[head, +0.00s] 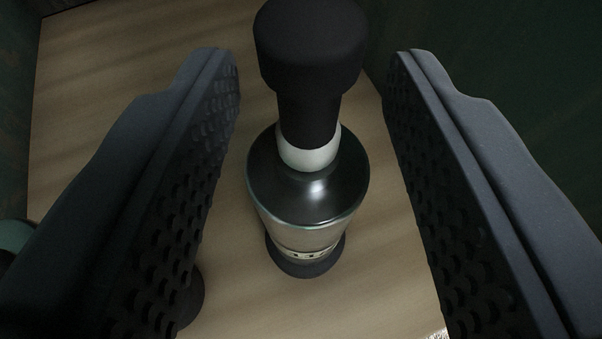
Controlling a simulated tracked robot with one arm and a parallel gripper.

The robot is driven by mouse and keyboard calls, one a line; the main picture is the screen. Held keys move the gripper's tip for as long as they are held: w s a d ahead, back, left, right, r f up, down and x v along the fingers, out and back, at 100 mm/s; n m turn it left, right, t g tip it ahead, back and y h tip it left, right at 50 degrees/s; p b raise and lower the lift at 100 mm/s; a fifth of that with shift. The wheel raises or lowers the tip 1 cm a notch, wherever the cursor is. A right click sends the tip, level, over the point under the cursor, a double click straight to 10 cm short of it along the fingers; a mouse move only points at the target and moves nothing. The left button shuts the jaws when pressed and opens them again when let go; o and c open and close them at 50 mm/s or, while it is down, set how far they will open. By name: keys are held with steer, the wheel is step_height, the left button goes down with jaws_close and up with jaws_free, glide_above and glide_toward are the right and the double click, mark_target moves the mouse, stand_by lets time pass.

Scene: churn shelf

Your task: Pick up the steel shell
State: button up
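The steel shell (305,190) stands upright on the wooden surface in the middle of the head view. It has a shiny metal body, a pale collar, a black knobbed top and a dark round base. My gripper (314,60) is open, with one dark textured finger on each side of the shell. Both fingers show a clear gap to the shell, and nothing is held between them. The lower part of the shell is partly hidden by its own shoulder.
Dark green walls (500,70) rise at the right and left. A partly hidden greenish object (14,236) is at the left edge, and a dark round thing (191,300) shows behind my left finger.

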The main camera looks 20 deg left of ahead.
steer(key=shift+b+x, duration=0.35)
steer(key=shift+x, duration=1)
jaws_close()
stand_by(0.3)
